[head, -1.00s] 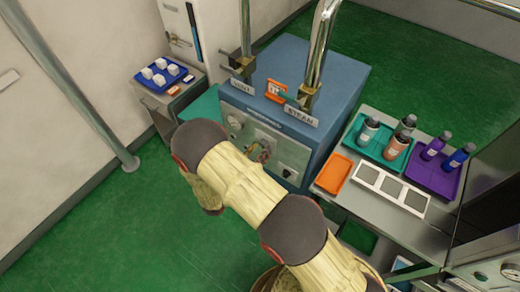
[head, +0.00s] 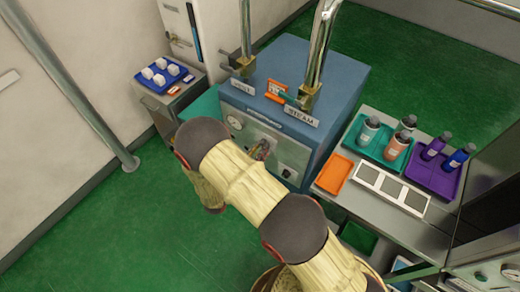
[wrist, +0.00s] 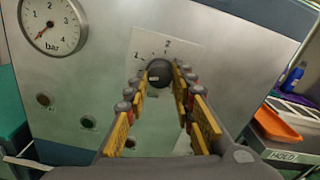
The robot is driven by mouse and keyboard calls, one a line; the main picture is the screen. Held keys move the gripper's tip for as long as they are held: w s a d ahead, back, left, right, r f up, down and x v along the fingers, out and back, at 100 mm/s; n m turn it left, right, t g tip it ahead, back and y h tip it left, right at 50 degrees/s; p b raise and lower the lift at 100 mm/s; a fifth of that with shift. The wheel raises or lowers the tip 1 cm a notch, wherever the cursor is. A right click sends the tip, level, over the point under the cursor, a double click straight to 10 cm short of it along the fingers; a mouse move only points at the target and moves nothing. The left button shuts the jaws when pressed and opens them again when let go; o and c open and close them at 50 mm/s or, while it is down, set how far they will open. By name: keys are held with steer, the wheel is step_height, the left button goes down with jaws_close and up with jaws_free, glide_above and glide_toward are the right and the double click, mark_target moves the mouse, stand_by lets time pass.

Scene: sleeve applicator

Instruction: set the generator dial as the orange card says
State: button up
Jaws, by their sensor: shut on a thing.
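The generator (head: 290,80) is a blue-topped box with a grey front. Its dial (wrist: 159,73) is a dark round knob on a pale plate, marked with numbers including 1 and 2. My gripper (wrist: 161,79) has its two yellow-padded fingers closed on either side of the knob. A pale mark shows on the knob, but I cannot tell which number it points at. In the head view my arm partly hides the generator's front. The orange card (head: 271,96) stands on the generator's top between the two valve labels; its writing is too small to read.
A bar gauge (wrist: 53,25) is left of the dial, with small round fittings below. Metal pipes and valves (head: 310,96) rise from the top. At right, a bench holds an orange tray (head: 335,174) and teal and purple trays with bottles. Green floor is clear at left.

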jaws_close()
